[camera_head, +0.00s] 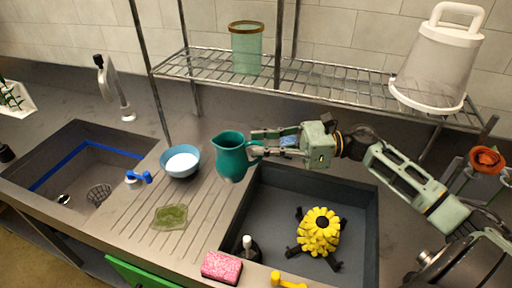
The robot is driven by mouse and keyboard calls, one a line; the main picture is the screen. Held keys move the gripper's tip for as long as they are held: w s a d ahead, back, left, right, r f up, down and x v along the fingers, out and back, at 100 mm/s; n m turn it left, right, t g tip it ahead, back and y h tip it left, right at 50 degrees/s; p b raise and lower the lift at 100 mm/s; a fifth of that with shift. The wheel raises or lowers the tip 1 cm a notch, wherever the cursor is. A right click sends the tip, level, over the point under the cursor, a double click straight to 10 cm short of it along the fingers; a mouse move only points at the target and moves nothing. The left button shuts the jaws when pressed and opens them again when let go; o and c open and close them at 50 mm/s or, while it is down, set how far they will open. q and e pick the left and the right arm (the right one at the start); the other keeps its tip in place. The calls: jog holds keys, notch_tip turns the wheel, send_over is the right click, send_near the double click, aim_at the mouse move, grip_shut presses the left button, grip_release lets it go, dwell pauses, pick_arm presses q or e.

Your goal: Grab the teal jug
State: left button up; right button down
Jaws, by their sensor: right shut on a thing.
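The teal jug (231,157) is upright at the left edge of the right basin, with its handle toward the right. My right gripper (262,144) reaches in from the right and is shut on the jug's handle side. Its fingers partly cover the handle. I cannot tell whether the jug's base touches the counter. My left gripper is not in view.
A blue bowl (181,161) stands left of the jug. The right basin (272,198) holds a yellow flower-like object (319,231). A wire shelf (330,84) bears a green glass (246,48) and a white bucket (437,66). A pink sponge (221,268) lies in front.

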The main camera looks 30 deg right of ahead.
jog(key=shift+s+d+r+b, duration=0.1)
jog(key=shift+s+r, duration=0.4)
jog(key=shift+s, duration=0.3)
jog(key=shift+s+r+b, duration=0.1)
jog(key=shift+s+r, duration=0.4)
jog(key=shift+s, duration=0.25)
jog(key=shift+s+d+r+b, duration=0.1)
jog(key=shift+s+r, duration=0.4)
jog(key=shift+s, duration=0.3)
dwell(0.3)
